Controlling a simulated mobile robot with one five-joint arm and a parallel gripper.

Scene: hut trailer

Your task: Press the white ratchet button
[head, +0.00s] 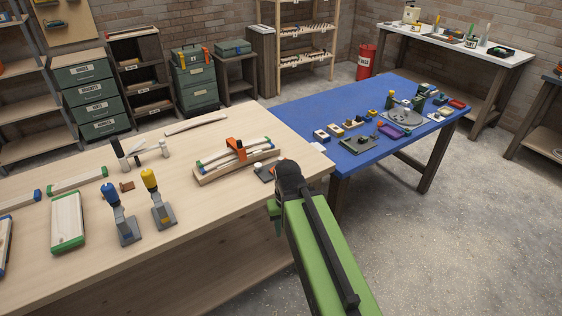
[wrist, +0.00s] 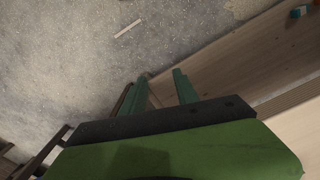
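A small white round button (head: 258,166) sits on a dark base (head: 265,175) near the right end of the wooden bench, just left of my arm's dark end joint. I take it to be the ratchet button; part of its base may be hidden by my arm. My gripper (wrist: 162,76) has its two teal fingers apart with nothing between them in the wrist view. It points down at the bench's front edge. In the head view only a teal bit of the gripper (head: 274,212) shows beside my green arm. The button is not identifiable in the wrist view.
The wooden bench (head: 90,160) holds a clamped strip assembly with an orange clamp (head: 236,149), blue-topped (head: 122,222) and yellow-topped (head: 158,200) upright tools, and a green-ended board (head: 68,220). A blue table (head: 325,105) with small parts adjoins it. Floor (head: 420,220) is open at right.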

